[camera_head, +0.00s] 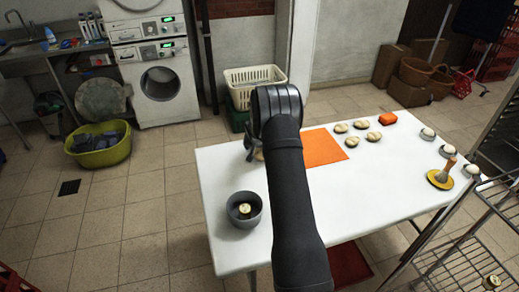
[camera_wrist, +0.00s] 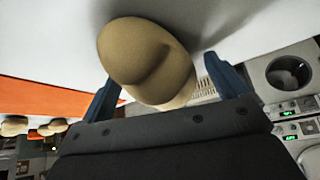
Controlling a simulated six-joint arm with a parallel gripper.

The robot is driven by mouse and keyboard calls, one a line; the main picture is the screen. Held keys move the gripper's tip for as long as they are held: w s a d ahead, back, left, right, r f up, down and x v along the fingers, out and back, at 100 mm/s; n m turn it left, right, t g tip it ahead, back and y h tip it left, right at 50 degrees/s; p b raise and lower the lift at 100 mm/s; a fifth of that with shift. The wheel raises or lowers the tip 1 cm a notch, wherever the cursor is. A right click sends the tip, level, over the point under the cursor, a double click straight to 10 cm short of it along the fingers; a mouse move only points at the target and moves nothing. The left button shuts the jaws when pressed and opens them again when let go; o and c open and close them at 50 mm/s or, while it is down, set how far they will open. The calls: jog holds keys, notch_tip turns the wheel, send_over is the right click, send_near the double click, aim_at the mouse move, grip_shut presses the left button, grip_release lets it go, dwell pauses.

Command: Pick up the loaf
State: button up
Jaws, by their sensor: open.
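A tan, rounded loaf (camera_wrist: 145,50) lies on the white table in the wrist view, between the two blue fingers of my gripper (camera_wrist: 160,72). The fingers are apart, one on each side of it, and a gap shows at least on the right. I cannot tell whether the left finger touches it. In the head view my gripper (camera_head: 250,148) is low over the table's far left part, mostly hidden behind my arm. Only a small tan bit of the loaf (camera_head: 259,155) shows there.
An orange mat (camera_head: 323,150) lies right of my arm on the white table (camera_head: 375,187). Several small buns (camera_head: 374,137) and an orange block (camera_head: 387,119) are beyond it. A grey bowl (camera_head: 235,216) stands near left; a brush stands on a yellow plate (camera_head: 434,181) at right.

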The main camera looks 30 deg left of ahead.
jog(key=c, duration=1.2)
jog(key=shift+r, duration=0.1)
